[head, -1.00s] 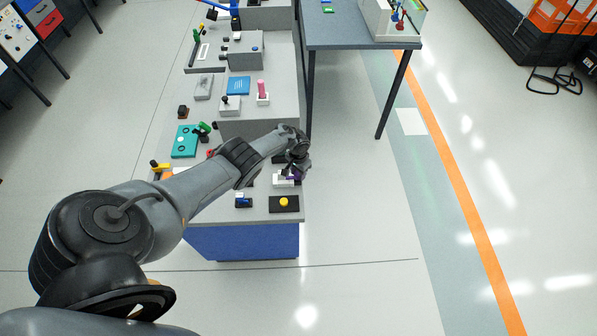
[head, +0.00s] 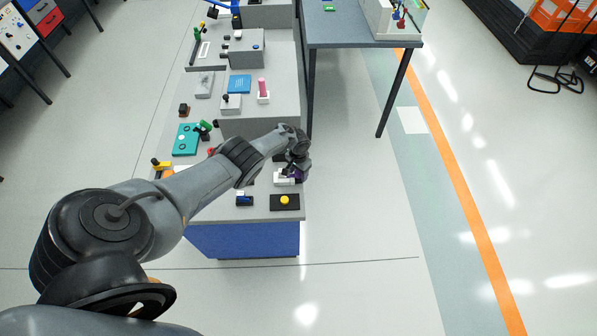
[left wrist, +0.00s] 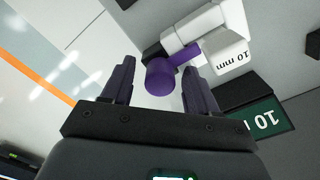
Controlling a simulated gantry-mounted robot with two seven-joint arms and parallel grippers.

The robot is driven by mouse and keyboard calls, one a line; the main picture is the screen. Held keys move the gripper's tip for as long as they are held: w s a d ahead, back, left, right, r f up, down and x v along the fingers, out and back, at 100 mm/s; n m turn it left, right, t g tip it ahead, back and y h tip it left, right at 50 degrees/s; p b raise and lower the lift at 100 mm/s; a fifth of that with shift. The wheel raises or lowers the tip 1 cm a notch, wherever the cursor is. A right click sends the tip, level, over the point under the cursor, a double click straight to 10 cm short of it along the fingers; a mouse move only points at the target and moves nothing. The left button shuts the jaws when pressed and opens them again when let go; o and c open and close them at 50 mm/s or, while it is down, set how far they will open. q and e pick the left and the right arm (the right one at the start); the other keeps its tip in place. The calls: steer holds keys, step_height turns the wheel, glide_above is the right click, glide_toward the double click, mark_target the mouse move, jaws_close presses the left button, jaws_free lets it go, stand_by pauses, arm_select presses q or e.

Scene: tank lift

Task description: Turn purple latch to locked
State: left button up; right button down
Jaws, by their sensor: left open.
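The purple latch (left wrist: 161,76) shows in the left wrist view as a round purple knob on a purple arm that runs into a white housing (left wrist: 212,40) marked "10 mm". In the head view the white housing (head: 283,180) sits near the front right of the grey bench, and the latch is mostly hidden by my gripper. My left gripper (left wrist: 157,90) is open, with its two dark purple fingers on either side of the knob. Whether a finger touches the knob I cannot tell. In the head view the left gripper (head: 300,172) is at the bench's right edge. My right gripper is not in view.
A black plate with a yellow button (head: 284,200) and a small blue part (head: 244,200) lie in front of the latch. Open floor lies to the right of the bench.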

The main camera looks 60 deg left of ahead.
arm_select(q)
steer(key=shift+r, duration=0.1)
step_height(320, 180, up, 9)
steer(key=p, duration=0.8)
steer(key=shift+r, duration=0.15)
steer(key=shift+r+p, duration=0.45)
steer(key=shift+r, duration=0.25)
steer(key=shift+f, duration=0.1)
